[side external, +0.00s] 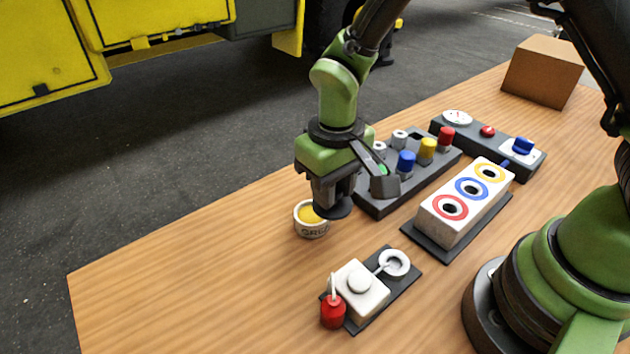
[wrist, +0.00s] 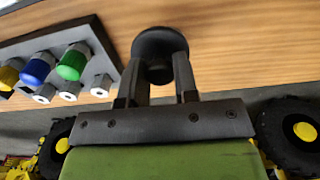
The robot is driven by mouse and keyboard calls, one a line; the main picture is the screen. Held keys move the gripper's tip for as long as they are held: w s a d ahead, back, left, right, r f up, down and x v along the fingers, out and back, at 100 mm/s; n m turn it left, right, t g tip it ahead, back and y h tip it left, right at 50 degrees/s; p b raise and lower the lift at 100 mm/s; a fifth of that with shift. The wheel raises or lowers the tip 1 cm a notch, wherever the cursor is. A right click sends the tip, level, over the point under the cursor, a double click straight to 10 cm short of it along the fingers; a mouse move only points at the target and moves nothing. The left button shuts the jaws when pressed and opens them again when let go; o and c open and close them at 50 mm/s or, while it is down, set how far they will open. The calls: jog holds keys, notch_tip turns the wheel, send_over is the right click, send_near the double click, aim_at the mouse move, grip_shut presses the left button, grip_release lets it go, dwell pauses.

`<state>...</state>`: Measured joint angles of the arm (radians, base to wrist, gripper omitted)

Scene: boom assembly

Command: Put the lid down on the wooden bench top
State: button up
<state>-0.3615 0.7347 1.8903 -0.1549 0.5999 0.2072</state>
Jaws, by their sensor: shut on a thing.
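My gripper (side external: 332,193) points down over the wooden bench top (side external: 190,270), shut on a dark round lid (side external: 336,209). The lid also shows between my fingertips (wrist: 158,78) in the wrist view (wrist: 157,42). In the side view the lid overlaps the right edge of an open white tin (side external: 312,229) with yellow contents and partly printed lettering. The tin stands upright on the bench. I cannot tell how high the lid is above the wood, or whether it touches the tin.
A dark rack (side external: 385,204) with coloured caps stands behind and right of my gripper. A white block with coloured rings (side external: 465,205) is to the right. A small white fixture (side external: 360,288) with a red bottle (side external: 333,311) is in front. The bench left of the tin is clear.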

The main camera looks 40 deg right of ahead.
aim_at(348, 214)
jog(key=s, duration=0.3)
jog(key=shift+d+f, duration=0.1)
jog(key=shift+d, duration=0.15)
jog(key=shift+f, duration=2.25)
jog(key=shift+f, duration=1.1)
jog(key=shift+f, duration=0.5)
jog(key=o, duration=0.9)
jog(key=shift+o, duration=0.2)
jog(key=shift+r, duration=4.05)
